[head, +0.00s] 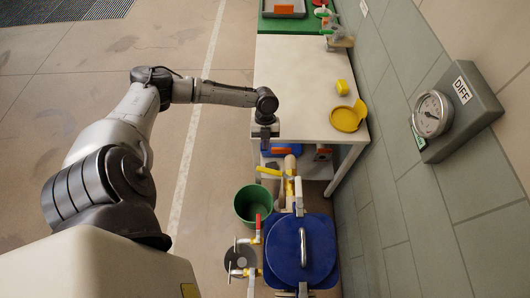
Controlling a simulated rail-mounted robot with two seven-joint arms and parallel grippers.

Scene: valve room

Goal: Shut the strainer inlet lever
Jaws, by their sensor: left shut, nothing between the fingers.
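The strainer (318,255) with a blue lid and a grey bar handle stands at the bottom centre. A yellow lever (268,171) sits at the pipe above it and sticks out to the left, across the pipe's line; it looks like the inlet lever, though no label is readable. A smaller red-handled lever (258,221) is on a side fitting left of the strainer. My left gripper (265,144) is shut and empty, by the table's near left corner, above the yellow lever in the picture and apart from it. My right gripper is not in view.
A green bucket (249,206) stands left of the strainer. A DIFF gauge (432,114) is on the tiled wall. The floor at left is clear.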

